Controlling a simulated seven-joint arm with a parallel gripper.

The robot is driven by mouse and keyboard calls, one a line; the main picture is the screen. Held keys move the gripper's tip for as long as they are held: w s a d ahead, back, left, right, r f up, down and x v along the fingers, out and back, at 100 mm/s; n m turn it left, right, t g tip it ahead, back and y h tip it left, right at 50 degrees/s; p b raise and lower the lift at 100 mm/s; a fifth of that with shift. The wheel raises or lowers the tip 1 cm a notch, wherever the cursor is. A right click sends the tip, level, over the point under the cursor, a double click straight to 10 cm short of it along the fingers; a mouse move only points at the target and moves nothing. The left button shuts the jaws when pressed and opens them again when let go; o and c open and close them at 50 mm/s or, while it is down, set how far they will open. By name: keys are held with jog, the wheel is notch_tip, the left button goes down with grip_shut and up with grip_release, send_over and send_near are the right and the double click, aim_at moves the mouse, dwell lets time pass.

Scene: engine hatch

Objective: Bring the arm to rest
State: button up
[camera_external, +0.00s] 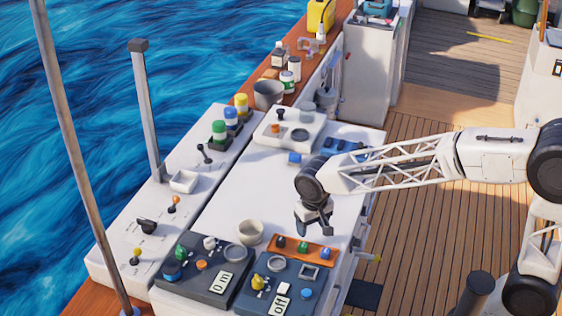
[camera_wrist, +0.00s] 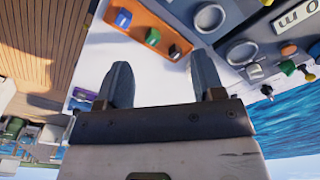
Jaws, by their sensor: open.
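My gripper (camera_external: 315,229) hangs from my arm over the right part of the white worktop (camera_external: 235,185), just behind the orange tray. In the wrist view its two fingers (camera_wrist: 163,84) stand wide apart with nothing between them. The gripper is open and empty. My arm reaches in from the right side of the external view, above the wooden deck. The height of the fingertips above the worktop is hard to tell.
An orange tray (camera_external: 318,251) with small knobs lies near the gripper. A beige cup (camera_external: 250,232) stands to its left. Two dark panels, marked "On" (camera_external: 205,272) and "Off" (camera_external: 275,285), lie at the front. A white tray (camera_external: 290,127) sits behind. The worktop's middle is clear.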

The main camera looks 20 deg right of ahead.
jog(key=s+d+r, duration=0.1)
jog(key=s+d, duration=0.4)
jog(key=d, duration=0.3)
jog(key=s+d+r+t, duration=0.1)
jog(key=s+d, duration=0.4)
jog(key=d, duration=0.4)
jog(key=s+d+r+m, duration=0.1)
jog(key=s+d, duration=0.4)
jog(key=d, duration=0.4)
jog(key=shift+s+r+t, duration=0.2)
jog(key=shift+r+t, duration=0.15)
jog(key=shift+t, duration=0.05)
jog(key=shift+w, duration=0.1)
dwell(1.6)
